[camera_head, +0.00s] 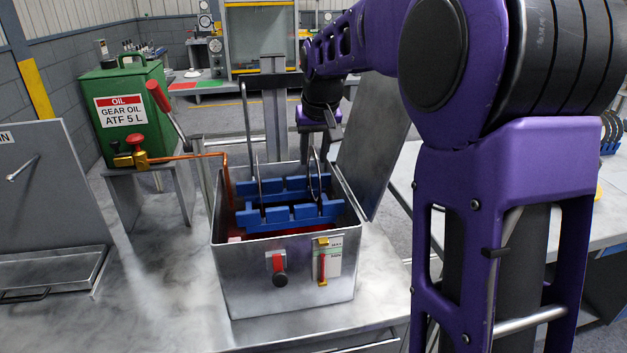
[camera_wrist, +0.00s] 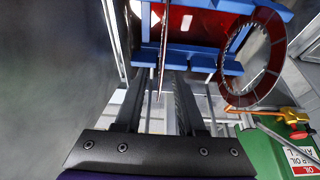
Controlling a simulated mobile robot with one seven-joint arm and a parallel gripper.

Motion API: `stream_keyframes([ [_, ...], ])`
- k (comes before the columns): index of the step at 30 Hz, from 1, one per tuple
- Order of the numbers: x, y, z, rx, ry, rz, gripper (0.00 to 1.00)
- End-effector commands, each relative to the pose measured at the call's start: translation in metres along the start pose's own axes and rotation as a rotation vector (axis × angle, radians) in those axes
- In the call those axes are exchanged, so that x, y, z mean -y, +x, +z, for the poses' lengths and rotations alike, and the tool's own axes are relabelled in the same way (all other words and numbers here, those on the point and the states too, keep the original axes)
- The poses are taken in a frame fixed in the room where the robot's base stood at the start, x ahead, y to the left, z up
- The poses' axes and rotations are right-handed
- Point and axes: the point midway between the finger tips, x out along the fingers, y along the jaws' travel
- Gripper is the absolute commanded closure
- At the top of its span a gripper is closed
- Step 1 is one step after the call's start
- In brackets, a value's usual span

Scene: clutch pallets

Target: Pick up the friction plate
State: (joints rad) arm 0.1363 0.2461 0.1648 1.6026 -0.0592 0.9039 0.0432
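A thin ring-shaped friction plate (camera_head: 314,176) stands upright in the right part of a blue rack (camera_head: 290,213) inside a metal box. In the wrist view this plate (camera_wrist: 163,45) is seen nearly edge-on. My gripper (camera_head: 322,142) is just above it, pointing down. In the wrist view my gripper's fingers (camera_wrist: 161,85) are apart, with the plate's edge between them and a gap showing on each side. A second ring plate (camera_head: 259,178) stands at the left of the rack; its reddish-brown segmented face shows in the wrist view (camera_wrist: 228,88).
The metal box (camera_head: 235,275) has red liquid inside and its lid (camera_head: 372,140) stands open at the right. A copper pipe (camera_head: 190,157) enters from the left. A green oil can (camera_head: 122,135) stands at the left.

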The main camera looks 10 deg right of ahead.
Motion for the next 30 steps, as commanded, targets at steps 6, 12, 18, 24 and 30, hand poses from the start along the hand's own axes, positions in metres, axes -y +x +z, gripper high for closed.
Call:
stream_keyframes([
  [6,0.0001,0.0086,-0.0001,0.0,0.0,0.0,0.61],
  [12,0.0001,0.0085,-0.0001,0.0,0.0,0.0,0.85],
  [18,0.0001,0.0083,-0.0001,0.0,0.0,0.0,1.0],
  [24,0.0002,0.0083,-0.0001,0.0,0.0,0.0,1.0],
  [30,0.0001,0.0082,-0.0001,0.0,0.0,0.0,1.0],
])
